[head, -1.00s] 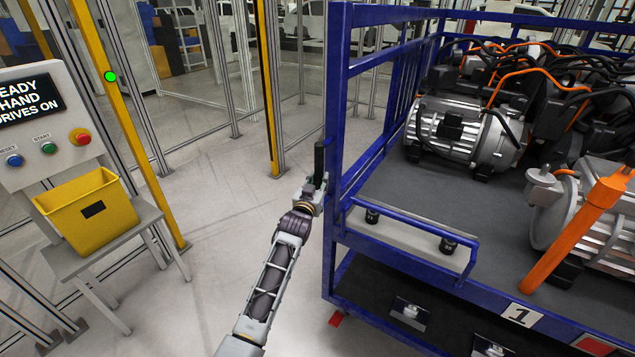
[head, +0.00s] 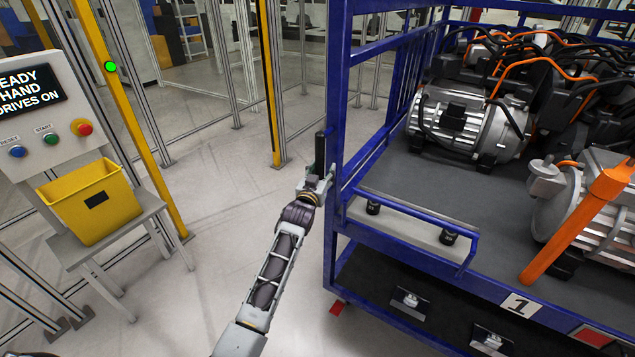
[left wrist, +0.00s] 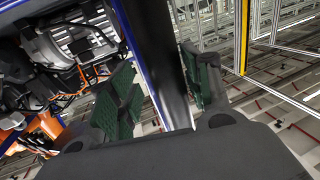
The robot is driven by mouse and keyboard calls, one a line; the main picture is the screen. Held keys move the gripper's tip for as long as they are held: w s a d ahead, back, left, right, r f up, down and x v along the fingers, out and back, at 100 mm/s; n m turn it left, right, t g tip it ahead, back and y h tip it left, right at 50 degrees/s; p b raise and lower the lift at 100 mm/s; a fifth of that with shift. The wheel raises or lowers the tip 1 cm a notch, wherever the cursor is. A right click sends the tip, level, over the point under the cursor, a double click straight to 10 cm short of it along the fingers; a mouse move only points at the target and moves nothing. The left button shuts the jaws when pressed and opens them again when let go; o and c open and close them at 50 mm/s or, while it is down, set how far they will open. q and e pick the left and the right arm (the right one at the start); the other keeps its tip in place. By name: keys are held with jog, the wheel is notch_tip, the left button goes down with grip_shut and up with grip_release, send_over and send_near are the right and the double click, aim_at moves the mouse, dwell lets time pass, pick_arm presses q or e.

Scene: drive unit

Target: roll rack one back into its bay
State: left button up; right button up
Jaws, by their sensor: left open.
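Rack one is a blue-framed cart with a "1" label (head: 518,304) on its front edge, filling the right of the head view. It bears silver motors with orange and black cables. A blue push handle (head: 415,217) runs along its near edge. My left gripper (head: 320,155) is upright at the rack's left corner post (head: 337,110). In the left wrist view, my open left gripper (left wrist: 162,80) has its green-padded fingers on either side of the post (left wrist: 158,50). I cannot tell whether either pad touches it. My right gripper is not in view.
A control panel (head: 30,110) and a yellow bin (head: 92,203) on a small grey table stand at the left. Yellow and silver fence posts (head: 273,90) stand behind. Grey floor (head: 225,200) between table and rack is clear. An orange bar (head: 575,230) slants across the rack's right.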

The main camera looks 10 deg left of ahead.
pick_arm(q)
jog(key=s+a, duration=0.1)
jog(key=s, duration=1)
jog(key=shift+s, duration=0.4)
dwell(0.4)
